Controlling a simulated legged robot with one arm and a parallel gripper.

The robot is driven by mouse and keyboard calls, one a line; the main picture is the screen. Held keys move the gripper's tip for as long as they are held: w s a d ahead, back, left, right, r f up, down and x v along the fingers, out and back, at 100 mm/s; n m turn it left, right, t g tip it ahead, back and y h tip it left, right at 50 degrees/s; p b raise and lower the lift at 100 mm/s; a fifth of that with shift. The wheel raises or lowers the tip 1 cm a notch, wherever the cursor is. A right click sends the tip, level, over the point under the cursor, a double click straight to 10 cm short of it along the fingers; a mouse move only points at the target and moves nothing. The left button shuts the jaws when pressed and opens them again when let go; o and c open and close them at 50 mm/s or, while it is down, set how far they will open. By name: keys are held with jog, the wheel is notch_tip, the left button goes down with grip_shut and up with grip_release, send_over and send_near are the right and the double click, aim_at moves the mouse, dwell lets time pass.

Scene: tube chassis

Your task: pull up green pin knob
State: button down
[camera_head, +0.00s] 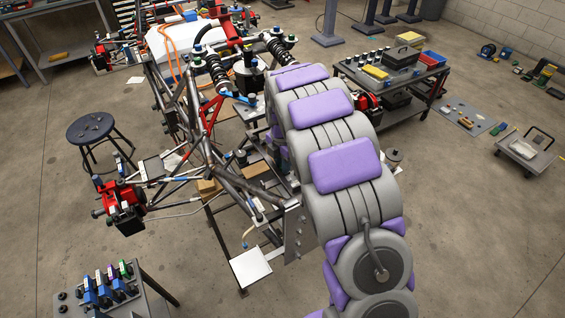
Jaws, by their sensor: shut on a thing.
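No green pin knob can be clearly made out. I cannot tell whether either is the pin knob. My thick grey arm with purple pads reaches from the lower right up to the chassis and covers part of its right side. My gripper does not show; it appears hidden behind the arm, so its hold cannot be seen.
A round black stool (91,128) stands left of the chassis. A small cart with several coloured tools (110,284) is at the lower left. A tool cart (391,72) stands close right of my arm. The floor at the lower right is clear.

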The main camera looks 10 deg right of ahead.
jog(key=shift+r, duration=0.1)
notch_tip(320, 180, up, 2)
jog(key=shift+w+r+p, duration=0.1)
jog(key=shift+p, duration=0.45)
jog(key=c, duration=0.9)
grip_release()
notch_tip(320, 180, up, 17)
jog(key=shift+p, duration=0.95)
